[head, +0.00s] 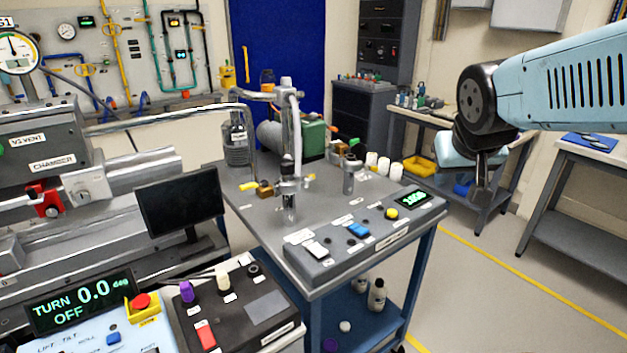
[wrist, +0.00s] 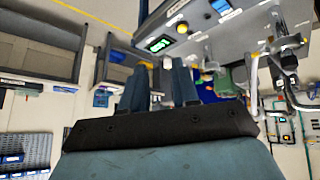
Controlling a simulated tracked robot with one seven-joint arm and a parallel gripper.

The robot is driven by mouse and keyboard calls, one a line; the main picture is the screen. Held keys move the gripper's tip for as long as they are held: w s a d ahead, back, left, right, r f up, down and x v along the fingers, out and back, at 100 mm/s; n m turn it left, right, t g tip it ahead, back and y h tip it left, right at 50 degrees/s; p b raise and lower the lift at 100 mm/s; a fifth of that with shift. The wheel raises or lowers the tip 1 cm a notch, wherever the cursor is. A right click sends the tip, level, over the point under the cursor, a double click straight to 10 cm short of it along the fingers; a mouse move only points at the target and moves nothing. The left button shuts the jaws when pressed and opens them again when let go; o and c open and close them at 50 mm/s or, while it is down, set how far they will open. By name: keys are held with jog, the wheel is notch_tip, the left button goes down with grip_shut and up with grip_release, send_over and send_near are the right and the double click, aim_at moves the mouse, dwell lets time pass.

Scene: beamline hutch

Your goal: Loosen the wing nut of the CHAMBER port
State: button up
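A label reading CHAMBER (head: 52,162) is on the grey instrument at the left of the head view, under a V1 VENT label. Below it are a red clamp-like part (head: 47,203) and a silver block (head: 93,185). I cannot make out a wing nut for certain. A metal pipe fitting (head: 289,190) with a small brass part (head: 265,189) stands on the grey bench in the middle. My gripper (head: 485,190) hangs at the right, in the air beyond the bench, far from the label and fitting. In the wrist view my gripper (wrist: 161,72) shows two separated fingers with nothing between.
The grey bench (head: 232,188) carries a control panel (head: 360,236), white caps and a green pump (head: 312,139). A black monitor (head: 180,203) and a control box (head: 230,305) stand at its left. The floor at the right (head: 480,285) is clear.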

jog(key=w+f+t, duration=0.2)
jog(key=w+f, duration=0.1)
jog(key=w, duration=0.7)
jog(key=n+y, duration=0.2)
jog(key=y, duration=1.1)
send_near(308, 181)
jog(key=x, duration=0.7)
jog(key=shift+f+t, duration=0.15)
jog(key=shift+t, duration=0.15)
grip_shut()
